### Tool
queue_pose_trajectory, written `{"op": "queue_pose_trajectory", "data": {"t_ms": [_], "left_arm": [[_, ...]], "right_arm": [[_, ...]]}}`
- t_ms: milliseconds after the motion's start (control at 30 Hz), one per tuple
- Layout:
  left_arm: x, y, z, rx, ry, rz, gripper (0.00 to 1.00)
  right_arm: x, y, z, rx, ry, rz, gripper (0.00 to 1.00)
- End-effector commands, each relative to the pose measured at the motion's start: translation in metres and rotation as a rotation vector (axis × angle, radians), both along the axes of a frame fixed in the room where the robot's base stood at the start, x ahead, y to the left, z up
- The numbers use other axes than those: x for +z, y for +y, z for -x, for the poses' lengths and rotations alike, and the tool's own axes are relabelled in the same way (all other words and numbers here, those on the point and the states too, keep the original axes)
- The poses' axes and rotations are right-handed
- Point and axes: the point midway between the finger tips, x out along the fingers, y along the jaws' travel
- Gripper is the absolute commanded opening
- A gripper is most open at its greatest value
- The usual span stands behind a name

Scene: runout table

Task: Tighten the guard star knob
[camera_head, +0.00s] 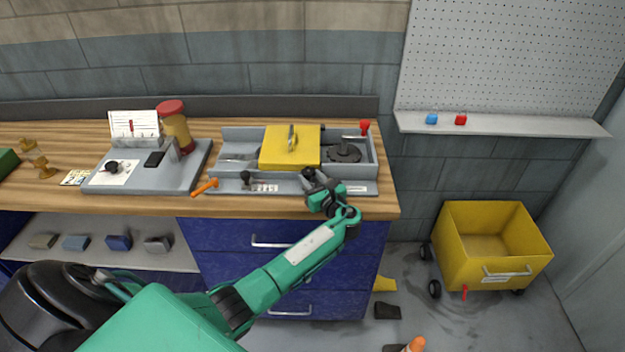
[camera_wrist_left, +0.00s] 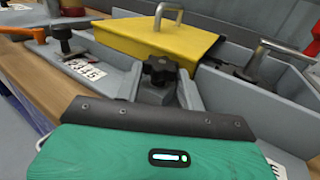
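The guard star knob (camera_wrist_left: 162,72) is black and lobed, on the front of the grey machine bed below the yellow guard (camera_wrist_left: 150,38). In the head view the knob (camera_head: 308,173) is small and dark at the guard's lower right corner (camera_head: 291,147). My left gripper (camera_head: 318,186) reaches in from below, close to the knob. In the left wrist view its grey fingers appear to stand apart on either side of the knob, with its green body in front. Whether a finger touches the knob cannot be told. My right gripper is not in view.
A black-knobbed lever (camera_head: 246,178) and an orange handle (camera_head: 206,187) are left of the knob. A red-knobbed lever (camera_head: 365,127) stands at the bed's right. A grey fixture plate (camera_head: 185,178) lies left on the wooden bench. A yellow cart (camera_head: 490,245) is on the floor at right.

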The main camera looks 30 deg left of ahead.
Motion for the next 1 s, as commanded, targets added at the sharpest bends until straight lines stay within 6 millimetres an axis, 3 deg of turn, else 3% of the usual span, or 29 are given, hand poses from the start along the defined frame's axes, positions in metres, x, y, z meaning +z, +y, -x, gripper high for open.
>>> {"op": "queue_pose_trajectory", "data": {"t_ms": [367,700,1000], "left_arm": [[0.003,0.002,0.003,-0.089,0.003,-0.003,0.16],[0.002,0.007,0.009,-0.357,0.004,-0.003,0.16],[-0.002,0.012,0.012,-0.605,0.003,-0.004,0.16]], "right_arm": [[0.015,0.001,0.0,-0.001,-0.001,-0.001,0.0],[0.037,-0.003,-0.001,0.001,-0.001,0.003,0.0],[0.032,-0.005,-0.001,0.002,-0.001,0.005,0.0]]}}
